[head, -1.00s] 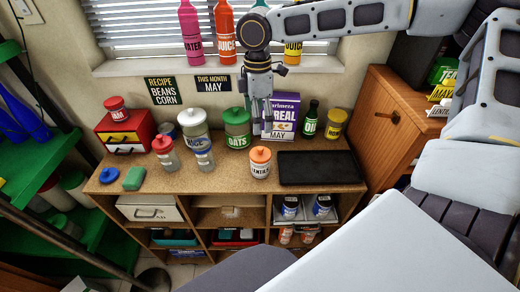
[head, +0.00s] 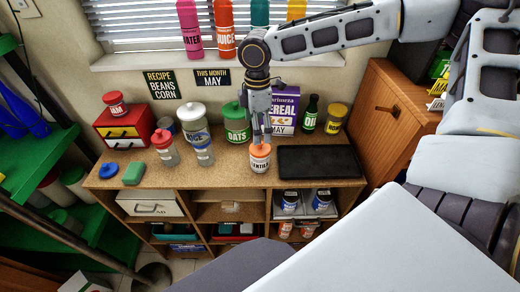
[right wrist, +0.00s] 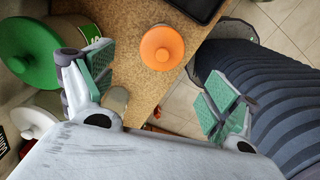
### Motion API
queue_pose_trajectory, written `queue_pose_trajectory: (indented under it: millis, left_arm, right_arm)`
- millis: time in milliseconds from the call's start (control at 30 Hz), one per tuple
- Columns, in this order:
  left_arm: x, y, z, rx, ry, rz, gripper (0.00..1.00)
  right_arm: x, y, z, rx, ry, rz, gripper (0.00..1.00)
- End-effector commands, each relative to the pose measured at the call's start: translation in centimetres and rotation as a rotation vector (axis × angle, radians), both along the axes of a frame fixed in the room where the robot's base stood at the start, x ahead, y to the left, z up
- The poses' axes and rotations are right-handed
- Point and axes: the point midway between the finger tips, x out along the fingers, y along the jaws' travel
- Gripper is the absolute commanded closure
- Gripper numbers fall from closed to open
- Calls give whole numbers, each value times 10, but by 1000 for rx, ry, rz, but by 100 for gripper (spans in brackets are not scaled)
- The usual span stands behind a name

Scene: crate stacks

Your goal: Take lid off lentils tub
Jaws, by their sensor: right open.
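The lentils tub (head: 260,164) stands upright on the wooden worktop, a white-labelled tub with an orange lid (head: 256,150) sitting on it. In the right wrist view the round orange lid (right wrist: 162,47) with its small knob shows beyond the fingers, off-centre toward the top. My right gripper (head: 262,137) points down just above the lid. It is open, with its two green-padded fingers (right wrist: 160,80) spread apart and nothing between them. In the head view the fingers overlap the lid's top, so I cannot tell whether they touch it. My left gripper is not in view.
The oats tub (head: 236,128) with a green lid stands to the left, with more jars beyond. A black tray (head: 318,162) lies to the right. The cereal box (head: 285,108) and oil bottle (head: 310,114) stand behind. The worktop's front edge is close to the lentils tub.

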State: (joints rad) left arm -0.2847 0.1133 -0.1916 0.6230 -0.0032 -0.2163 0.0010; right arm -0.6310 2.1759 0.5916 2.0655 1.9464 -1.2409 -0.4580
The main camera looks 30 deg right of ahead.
Motion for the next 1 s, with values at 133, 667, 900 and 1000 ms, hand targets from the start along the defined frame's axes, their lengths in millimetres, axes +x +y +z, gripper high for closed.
queue_pose_trajectory:
  millis: [133,667,900,1000]
  left_arm:
    - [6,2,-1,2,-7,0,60]
    - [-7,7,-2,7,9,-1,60]
    - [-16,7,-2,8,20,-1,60]
    - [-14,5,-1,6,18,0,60]
  right_arm:
    - [0,0,-18,0,2,0,12]
    - [0,0,-27,-1,1,0,12]
    - [-2,-3,-43,-1,3,-1,12]
    - [-3,-5,-54,0,3,-1,12]
